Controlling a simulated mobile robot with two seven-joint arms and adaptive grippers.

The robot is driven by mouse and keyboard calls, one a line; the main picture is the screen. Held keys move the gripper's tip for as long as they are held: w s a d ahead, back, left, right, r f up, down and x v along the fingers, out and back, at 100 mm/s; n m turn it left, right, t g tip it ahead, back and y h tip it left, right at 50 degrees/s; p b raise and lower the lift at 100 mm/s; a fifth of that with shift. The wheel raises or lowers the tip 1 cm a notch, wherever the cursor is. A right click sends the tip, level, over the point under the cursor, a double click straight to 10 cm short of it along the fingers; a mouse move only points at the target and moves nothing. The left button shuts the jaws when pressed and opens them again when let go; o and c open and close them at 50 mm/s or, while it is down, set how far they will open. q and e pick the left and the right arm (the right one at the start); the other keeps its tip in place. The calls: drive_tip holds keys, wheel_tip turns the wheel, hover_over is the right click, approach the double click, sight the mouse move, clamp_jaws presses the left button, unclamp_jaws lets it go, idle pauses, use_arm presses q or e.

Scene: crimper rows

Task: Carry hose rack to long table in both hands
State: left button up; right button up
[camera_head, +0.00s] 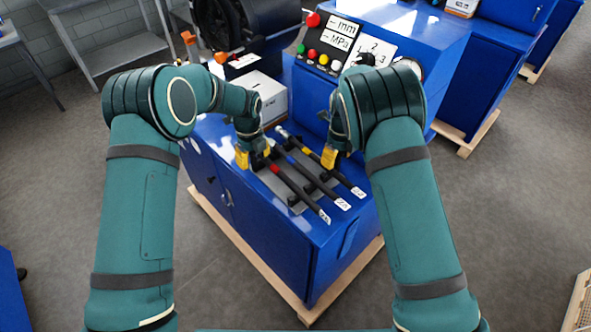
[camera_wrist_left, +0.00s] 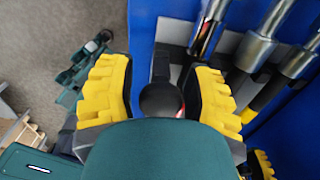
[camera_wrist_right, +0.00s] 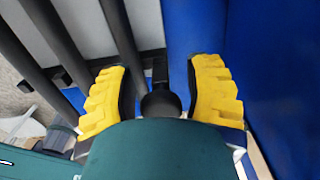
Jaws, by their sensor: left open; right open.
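The hose rack (camera_head: 297,207) is a grey plate on top of a blue cabinet, with black hoses lying side by side in black holders. The hoses carry red, blue and yellow bands and white tags. My left gripper (camera_head: 255,157) is open at the rack's left side; in the left wrist view, a black handle (camera_wrist_left: 161,72) stands between its yellow fingers. My right gripper (camera_head: 333,157) is open at the right side; in the right wrist view, another black handle (camera_wrist_right: 160,76) stands between its fingers. Finger contact with the handles cannot be told.
A blue crimper with a control panel (camera_head: 335,50) stands just behind the rack. A white box (camera_head: 262,97) is behind my left gripper. Grey metal tables (camera_head: 95,40) stand at the back left; I cannot tell which is the long table.

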use_arm(q)
clamp_jaws()
use_arm(e)
clamp_jaws()
use_arm(q)
drive_tip(key=shift+w+r, duration=0.1)
drive_tip(key=shift+r, duration=0.1)
use_arm(e)
drive_tip(key=shift+w+r, duration=0.1)
drive_tip(key=shift+r, duration=0.15)
